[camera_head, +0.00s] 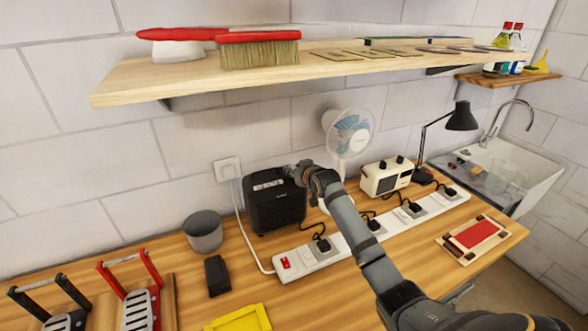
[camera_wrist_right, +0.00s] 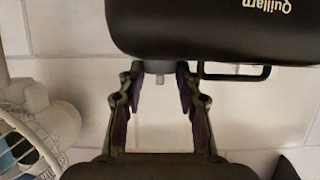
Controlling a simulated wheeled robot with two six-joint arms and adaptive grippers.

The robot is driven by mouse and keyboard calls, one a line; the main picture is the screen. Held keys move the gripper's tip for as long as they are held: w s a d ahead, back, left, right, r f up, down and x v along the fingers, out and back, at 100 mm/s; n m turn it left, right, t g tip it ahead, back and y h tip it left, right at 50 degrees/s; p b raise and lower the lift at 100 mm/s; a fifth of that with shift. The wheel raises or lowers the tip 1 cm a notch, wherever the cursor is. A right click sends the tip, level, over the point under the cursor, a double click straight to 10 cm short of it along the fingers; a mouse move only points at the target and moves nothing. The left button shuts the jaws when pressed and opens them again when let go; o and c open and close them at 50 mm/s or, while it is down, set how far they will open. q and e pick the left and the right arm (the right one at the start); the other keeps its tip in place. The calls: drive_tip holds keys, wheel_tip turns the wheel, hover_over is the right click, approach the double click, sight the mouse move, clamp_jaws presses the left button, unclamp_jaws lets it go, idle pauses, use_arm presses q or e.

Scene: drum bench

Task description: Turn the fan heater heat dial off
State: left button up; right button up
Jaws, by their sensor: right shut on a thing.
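The black fan heater (camera_head: 275,208) stands on the wooden bench against the tiled wall. My right gripper (camera_head: 291,171) is at its top right corner, with the arm reaching in from the lower right. In the right wrist view the heater's dark body (camera_wrist_right: 215,35) fills the top, upside down, with the name "Quillam" on it. My right gripper (camera_wrist_right: 159,72) has its two fingers on either side of the small dark heat dial (camera_wrist_right: 158,66), shut on it. The dial's setting cannot be read. In the head view the gripper and arm hide the dial. My left gripper is not in view.
A long white power strip (camera_head: 325,252) with plugs lies in front of the heater. A grey cup (camera_head: 203,232) stands left of it. A white fan (camera_head: 348,135) and a cream radio (camera_head: 386,179) stand to the right. A wooden shelf (camera_head: 130,87) hangs above.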

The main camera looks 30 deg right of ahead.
drive_tip(key=o, duration=0.9)
drive_tip(key=shift+s, duration=0.1)
drive_tip(key=v, duration=1.1)
drive_tip(key=shift+s+r, duration=0.2)
drive_tip(key=shift+s, duration=0.2)
drive_tip(key=shift+f, duration=0.1)
